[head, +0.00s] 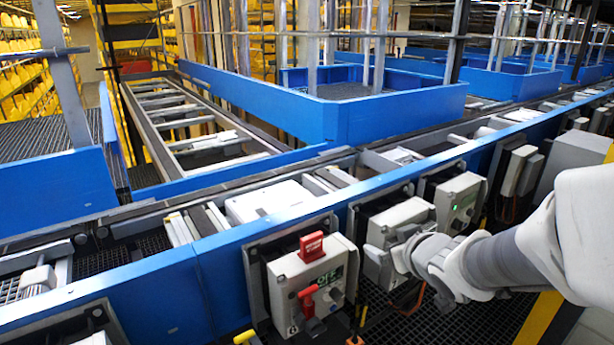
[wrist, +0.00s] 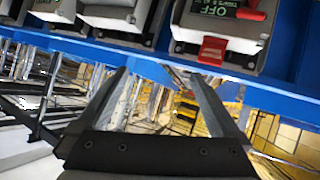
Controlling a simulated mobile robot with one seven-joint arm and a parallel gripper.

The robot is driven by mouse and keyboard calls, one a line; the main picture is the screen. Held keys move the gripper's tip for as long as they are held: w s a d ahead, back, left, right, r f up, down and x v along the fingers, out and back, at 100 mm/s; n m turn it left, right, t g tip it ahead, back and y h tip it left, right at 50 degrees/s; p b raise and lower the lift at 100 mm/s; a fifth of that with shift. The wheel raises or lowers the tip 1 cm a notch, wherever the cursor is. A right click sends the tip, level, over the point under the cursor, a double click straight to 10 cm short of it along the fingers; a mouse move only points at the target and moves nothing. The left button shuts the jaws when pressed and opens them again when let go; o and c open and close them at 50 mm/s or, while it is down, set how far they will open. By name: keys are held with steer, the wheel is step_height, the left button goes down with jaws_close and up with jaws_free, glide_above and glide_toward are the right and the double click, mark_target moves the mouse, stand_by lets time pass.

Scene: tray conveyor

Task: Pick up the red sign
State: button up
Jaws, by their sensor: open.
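The red sign (head: 311,246) is a small upright plate with pale lettering, standing on top of a white control box (head: 308,285) fixed to the near side of the blue conveyor rail. In the wrist view the red sign (wrist: 213,50) shows at the upper right, below the upside-down box with an OFF display. My gripper (wrist: 160,73) is open, with nothing between its fingers; in that picture the sign lies above and right of the fingertips. In the head view my arm reaches in from the right, with its end right of the sign; its fingers are hard to make out.
A red switch handle (head: 309,299) is on the front of the same box. More control boxes (head: 399,226) line the blue rail (head: 165,290) to the right. A white tray (head: 268,201) lies on the conveyor behind the sign. Dark grating is below.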

steer(key=w+a+f+n+y, duration=0.1)
steer(key=a+f+n+y, duration=0.1)
steer(key=a+f+y, duration=0.3)
steer(key=y+b, duration=0.1)
glide_toward(314, 241)
steer(key=shift+n+g, duration=0.3)
steer(key=x, duration=0.5)
steer(key=shift+w+a+r, duration=0.1)
steer(key=shift+a+r, duration=0.1)
steer(key=shift+x, duration=2.85)
steer(key=shift+d, duration=0.1)
steer(key=c, duration=1.4)
